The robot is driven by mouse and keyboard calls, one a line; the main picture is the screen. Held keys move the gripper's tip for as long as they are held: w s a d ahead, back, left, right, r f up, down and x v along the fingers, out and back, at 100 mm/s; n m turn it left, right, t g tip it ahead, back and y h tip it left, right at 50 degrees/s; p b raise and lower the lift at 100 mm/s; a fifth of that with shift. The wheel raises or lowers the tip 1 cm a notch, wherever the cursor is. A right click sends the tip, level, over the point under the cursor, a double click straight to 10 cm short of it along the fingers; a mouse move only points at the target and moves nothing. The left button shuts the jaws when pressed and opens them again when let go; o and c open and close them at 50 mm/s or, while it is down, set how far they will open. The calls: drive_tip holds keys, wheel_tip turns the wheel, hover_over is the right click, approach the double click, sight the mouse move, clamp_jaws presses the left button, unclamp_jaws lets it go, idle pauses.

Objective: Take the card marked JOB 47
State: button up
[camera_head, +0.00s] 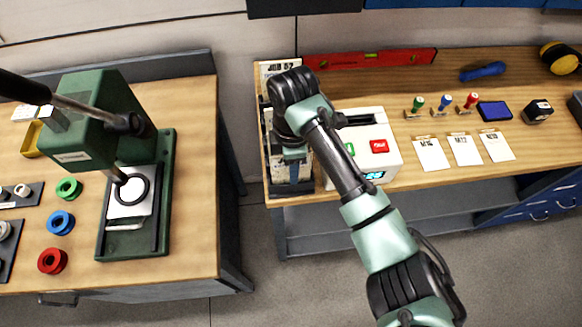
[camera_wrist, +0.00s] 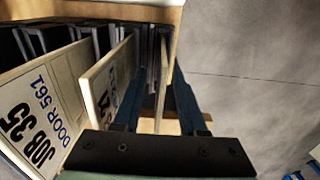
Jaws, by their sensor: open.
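Cards stand on edge in a dark rack (camera_head: 291,189) at the left end of the right bench. In the wrist view, a pale card (camera_wrist: 38,112) reads JOB 35, DOOR 561. A second card (camera_wrist: 98,82) beside it has dark print partly hidden by my left finger; I cannot read its number. My gripper (camera_wrist: 160,112) is open and reaches down among the cards. A thin card edge (camera_wrist: 170,62) shows beyond, between the fingers; whether it is gripped by nothing or touched is unclear. In the head view, a back card (camera_head: 278,68) seems to read JOB 57.
A white device (camera_head: 372,140) with green and red buttons stands close right of the rack. Stamps (camera_head: 444,102), an ink pad (camera_head: 494,110) and paper slips (camera_head: 464,149) lie further right. A green press (camera_head: 110,130) stands on the left bench, across a floor gap.

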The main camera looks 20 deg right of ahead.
drive_tip(key=shift+f, duration=0.2)
clamp_jaws()
drive_tip(key=shift+r, duration=0.1)
